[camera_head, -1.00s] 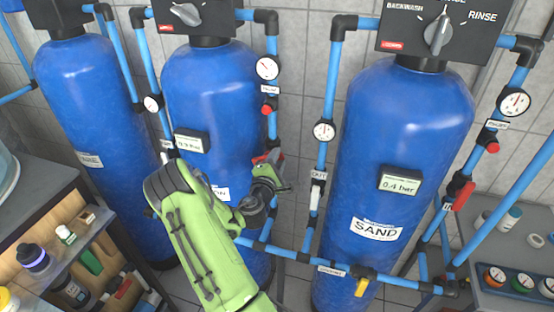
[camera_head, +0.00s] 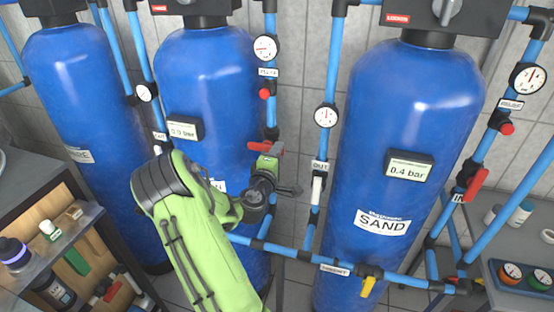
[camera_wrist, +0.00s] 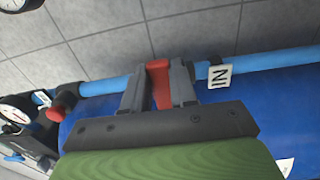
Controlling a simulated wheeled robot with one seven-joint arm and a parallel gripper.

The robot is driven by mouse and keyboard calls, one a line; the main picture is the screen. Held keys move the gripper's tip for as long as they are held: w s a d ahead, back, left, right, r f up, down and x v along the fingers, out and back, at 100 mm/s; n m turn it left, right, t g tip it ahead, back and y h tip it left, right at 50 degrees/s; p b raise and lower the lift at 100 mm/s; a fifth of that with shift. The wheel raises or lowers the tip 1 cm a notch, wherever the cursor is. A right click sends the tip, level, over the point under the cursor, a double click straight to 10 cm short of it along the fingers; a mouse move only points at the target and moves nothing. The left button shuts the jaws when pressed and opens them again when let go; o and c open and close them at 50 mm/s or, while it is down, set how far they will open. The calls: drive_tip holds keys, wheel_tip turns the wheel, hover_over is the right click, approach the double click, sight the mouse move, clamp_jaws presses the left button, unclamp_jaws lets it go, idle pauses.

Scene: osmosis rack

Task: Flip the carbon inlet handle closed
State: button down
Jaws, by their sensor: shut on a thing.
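The red carbon inlet handle (camera_head: 278,148) sits on the blue pipe at the right side of the middle tank (camera_head: 210,75), whose name label is mostly covered by my arm. My gripper (camera_head: 266,164) is at this handle, partly hidden behind my wrist. In the wrist view, the two grey fingers of my gripper (camera_wrist: 157,88) are shut on the red handle (camera_wrist: 159,75), one on each side. There the handle lies crosswise over the blue pipe, beside a white IN tag (camera_wrist: 220,76). The valve body is mostly hidden by the fingers.
The SAND tank (camera_head: 410,130) stands to the right, with its own red handle (camera_head: 475,184) and a yellow handle (camera_head: 369,286) low down. A pipe with a white OUT valve handle (camera_head: 317,190) runs between the tanks. A shelf of bottles (camera_head: 60,245) is at lower left.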

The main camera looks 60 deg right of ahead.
drive_tip(key=shift+f, duration=0.1)
drive_tip(key=c, duration=0.9)
unclamp_jaws()
drive_tip(key=s+a+b, duration=0.2)
drive_tip(key=a+b, duration=1.2)
drive_tip(key=a, duration=0.1)
drive_tip(key=shift+s+a+b, duration=0.3)
drive_tip(key=shift+a+b, duration=0.05)
drive_tip(key=shift+b, duration=0.05)
